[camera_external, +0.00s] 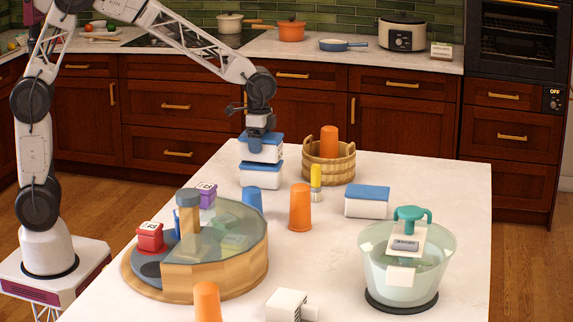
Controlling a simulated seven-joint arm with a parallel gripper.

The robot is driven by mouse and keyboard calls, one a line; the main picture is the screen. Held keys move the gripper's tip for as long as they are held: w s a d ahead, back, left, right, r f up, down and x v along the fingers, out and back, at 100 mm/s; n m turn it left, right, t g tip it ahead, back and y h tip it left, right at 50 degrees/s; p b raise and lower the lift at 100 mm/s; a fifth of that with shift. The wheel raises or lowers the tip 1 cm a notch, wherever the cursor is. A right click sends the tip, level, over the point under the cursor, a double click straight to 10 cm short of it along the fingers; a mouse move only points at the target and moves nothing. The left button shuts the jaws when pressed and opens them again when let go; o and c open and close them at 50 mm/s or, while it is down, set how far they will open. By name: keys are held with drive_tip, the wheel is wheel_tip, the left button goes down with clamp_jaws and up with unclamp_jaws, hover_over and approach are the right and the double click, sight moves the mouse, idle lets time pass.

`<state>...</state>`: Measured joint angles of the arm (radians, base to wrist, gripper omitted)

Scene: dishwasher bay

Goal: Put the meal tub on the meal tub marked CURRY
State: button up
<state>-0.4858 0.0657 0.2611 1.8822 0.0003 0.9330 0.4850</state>
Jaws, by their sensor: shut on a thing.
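My gripper (261,128) is shut on a white meal tub with a blue lid (258,151), gripping it from above near the back of the island. A second white tub with a blue lid (259,180) stands on the worktop directly below the held one. The held tub looks roughly level and lined up over it; I cannot tell whether the two touch. A third blue-lidded white tub (367,207) stands alone to the right. No CURRY marking is readable on any tub from here.
A wooden basket (318,166) with an orange cup stands right of the tubs. A round wooden-sided container (230,270) and a clear bowl (408,270) are nearer.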

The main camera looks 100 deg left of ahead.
drive_tip(key=shift+f, duration=0.35)
drive_tip(key=shift+f, duration=0.2)
drive_tip(key=o, duration=1.2)
drive_tip(key=shift+r, duration=0.15)
wheel_tip(320, 180, up, 12)
idle(0.6)
